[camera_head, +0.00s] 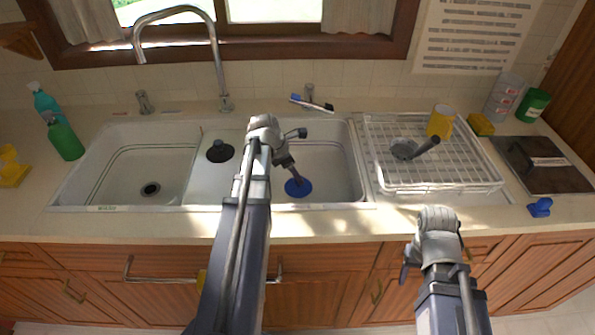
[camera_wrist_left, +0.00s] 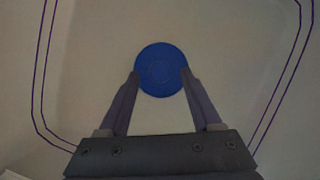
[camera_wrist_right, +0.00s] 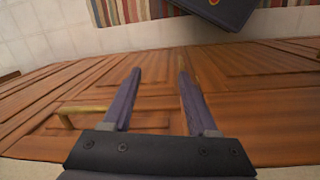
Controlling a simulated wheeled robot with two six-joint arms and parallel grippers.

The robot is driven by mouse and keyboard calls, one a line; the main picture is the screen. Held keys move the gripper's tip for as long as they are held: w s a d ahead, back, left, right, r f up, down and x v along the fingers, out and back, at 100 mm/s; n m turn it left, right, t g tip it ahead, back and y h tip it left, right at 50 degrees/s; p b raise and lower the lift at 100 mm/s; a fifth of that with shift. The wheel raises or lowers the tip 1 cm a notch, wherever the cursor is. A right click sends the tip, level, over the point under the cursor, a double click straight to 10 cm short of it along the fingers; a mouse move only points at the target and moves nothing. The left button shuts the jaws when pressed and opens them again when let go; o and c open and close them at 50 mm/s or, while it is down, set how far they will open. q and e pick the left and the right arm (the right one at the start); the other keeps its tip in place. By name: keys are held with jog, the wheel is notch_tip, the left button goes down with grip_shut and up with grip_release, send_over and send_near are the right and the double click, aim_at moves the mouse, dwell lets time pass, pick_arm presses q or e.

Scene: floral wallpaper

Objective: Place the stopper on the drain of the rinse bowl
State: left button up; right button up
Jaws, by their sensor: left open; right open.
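A round blue stopper (camera_head: 303,188) lies flat in the right basin (camera_head: 335,160). In the left wrist view the stopper (camera_wrist_left: 160,62) is between and just beyond my fingertips. My left gripper (camera_wrist_left: 160,76) is open, reaching down into that basin close above the disc; I cannot tell whether a finger touches it. No drain shows around the disc, and what lies under it is hidden. The left basin (camera_head: 120,165) has an uncovered dark drain (camera_head: 151,189). My right gripper (camera_wrist_right: 159,74) is open and empty, in front of the wooden cabinets.
A wire rack (camera_head: 450,180) with a yellow cup (camera_head: 440,121) is to the right. A small blue object (camera_head: 540,207) lies on the counter.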

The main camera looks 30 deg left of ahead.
pick_arm(q)
jog(key=p+v, duration=0.6)
jog(key=v, duration=0.2)
jog(key=shift+r+p, duration=0.25)
jog(key=shift+p, duration=0.1)
